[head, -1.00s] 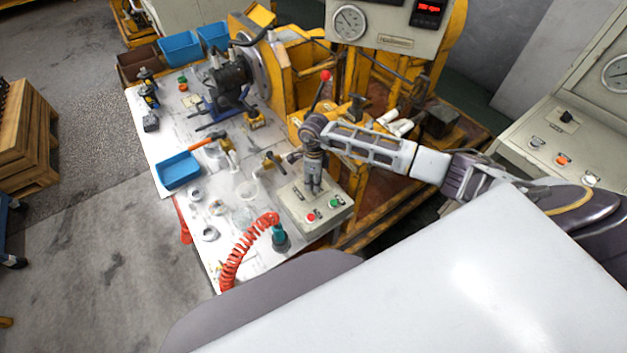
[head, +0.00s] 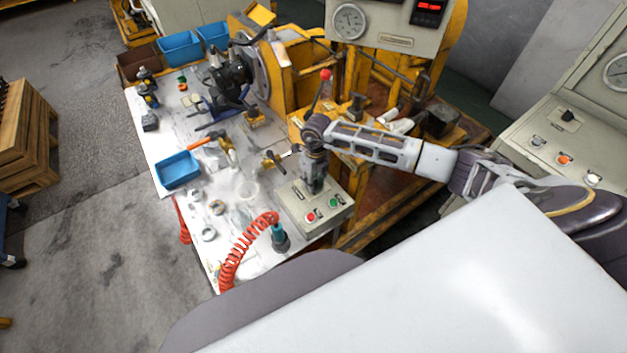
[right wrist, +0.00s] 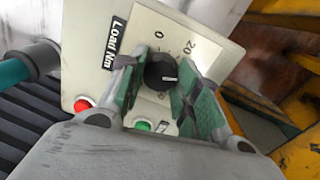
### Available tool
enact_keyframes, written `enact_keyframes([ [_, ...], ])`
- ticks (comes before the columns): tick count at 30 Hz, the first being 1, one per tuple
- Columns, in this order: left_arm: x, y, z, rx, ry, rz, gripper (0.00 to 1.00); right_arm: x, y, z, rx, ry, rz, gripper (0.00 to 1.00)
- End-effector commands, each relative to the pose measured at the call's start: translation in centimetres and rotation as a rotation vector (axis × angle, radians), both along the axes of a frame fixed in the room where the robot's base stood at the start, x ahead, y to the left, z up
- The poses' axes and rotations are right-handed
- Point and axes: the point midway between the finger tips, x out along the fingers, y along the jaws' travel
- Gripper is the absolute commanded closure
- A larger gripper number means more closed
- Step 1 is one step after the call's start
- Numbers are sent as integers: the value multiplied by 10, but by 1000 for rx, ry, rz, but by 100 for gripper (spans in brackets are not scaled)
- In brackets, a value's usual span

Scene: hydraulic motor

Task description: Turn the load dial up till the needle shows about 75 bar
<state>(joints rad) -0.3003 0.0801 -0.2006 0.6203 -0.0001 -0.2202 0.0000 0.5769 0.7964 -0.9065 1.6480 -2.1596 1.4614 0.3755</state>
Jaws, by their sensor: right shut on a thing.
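The load dial (right wrist: 162,72) is a black round knob with a white pointer line on a cream panel marked "Load Nm", with a scale showing 0 and 20. My right gripper (right wrist: 160,88) points down at the control box (head: 333,213) and is shut on the dial, its green-padded fingers on either side of it. In the head view my right gripper (head: 313,187) hides the dial. The round white pressure gauge (head: 350,21) is on the upright panel at the top; its needle is too small to read surely. My left gripper is not in view.
A red button (head: 310,217) and a green button (head: 334,203) sit on the box near my gripper. A red coiled hose (head: 240,250) with a teal end is in front. The white bench holds a blue tray (head: 178,169), a hammer and several small parts.

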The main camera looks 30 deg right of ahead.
Motion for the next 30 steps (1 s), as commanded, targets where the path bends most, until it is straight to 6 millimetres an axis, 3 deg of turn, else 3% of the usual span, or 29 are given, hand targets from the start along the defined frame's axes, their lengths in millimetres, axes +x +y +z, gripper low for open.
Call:
enact_keyframes([
  [15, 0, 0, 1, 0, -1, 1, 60, 1, 1, 2, 1, -5, -294, 91],
  [30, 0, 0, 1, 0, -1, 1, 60, 1, 0, 2, 1, -6, -335, 91],
])
